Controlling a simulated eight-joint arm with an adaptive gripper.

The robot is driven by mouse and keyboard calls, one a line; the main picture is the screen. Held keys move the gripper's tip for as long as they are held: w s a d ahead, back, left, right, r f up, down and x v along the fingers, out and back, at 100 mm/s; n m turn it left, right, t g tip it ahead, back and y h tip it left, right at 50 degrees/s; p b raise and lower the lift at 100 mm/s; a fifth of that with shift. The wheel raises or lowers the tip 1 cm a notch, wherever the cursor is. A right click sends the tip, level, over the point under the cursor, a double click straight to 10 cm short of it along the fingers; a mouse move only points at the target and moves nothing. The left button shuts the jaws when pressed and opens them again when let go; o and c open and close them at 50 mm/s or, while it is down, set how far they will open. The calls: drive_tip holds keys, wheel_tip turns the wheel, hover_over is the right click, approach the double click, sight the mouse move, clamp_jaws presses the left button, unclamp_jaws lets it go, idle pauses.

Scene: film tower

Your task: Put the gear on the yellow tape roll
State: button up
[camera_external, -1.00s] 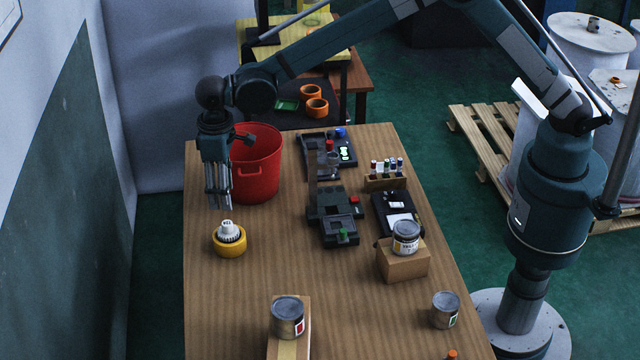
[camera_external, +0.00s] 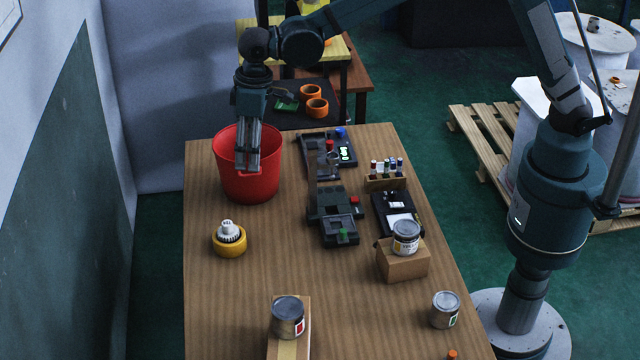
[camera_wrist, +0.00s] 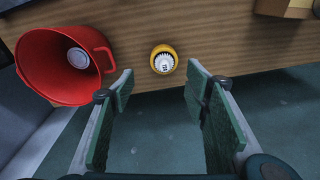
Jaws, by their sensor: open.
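The white gear (camera_external: 229,231) sits on top of the yellow tape roll (camera_external: 230,246) at the left side of the wooden table. In the wrist view the gear (camera_wrist: 163,63) shows within the ring of the yellow roll (camera_wrist: 154,52), beyond the fingertips and apart from them. My gripper (camera_external: 247,170) hangs fingers down in front of or over the red bucket in the external view, higher and farther back than the roll. In the wrist view its two fingers (camera_wrist: 160,80) are spread wide with nothing between them.
A red bucket (camera_external: 262,185) stands behind the roll, with a round pale thing (camera_wrist: 78,58) inside. Dark devices (camera_external: 335,215) lie mid-table. A can (camera_external: 406,236) stands on a cardboard box (camera_external: 403,265); another can (camera_external: 288,315) stands at the front. Table around the roll is clear.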

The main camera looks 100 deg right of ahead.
drive_tip(key=s+r+t, duration=0.1)
drive_tip(key=s+r, duration=0.4)
drive_tip(key=s, duration=0.4)
drive_tip(key=s+d+r+n+t, duration=0.1)
drive_tip(key=s+r, duration=0.3)
drive_tip(key=s, duration=0.4)
drive_tip(key=s+r+t, duration=0.1)
drive_tip(key=s+r, duration=0.4)
drive_tip(key=s, duration=0.4)
drive_tip(key=s+f+t, duration=0.1)
drive_tip(key=s+f, duration=0.2)
drive_tip(key=s, duration=1)
drive_tip(key=s+f+n+t, duration=0.1)
drive_tip(key=s+f+t, duration=0.1)
drive_tip(key=s, duration=1.1)
drive_tip(key=shift+d+f, duration=0.3)
drive_tip(key=shift+f, duration=0.2)
drive_tip(key=shift+s+f, duration=0.1)
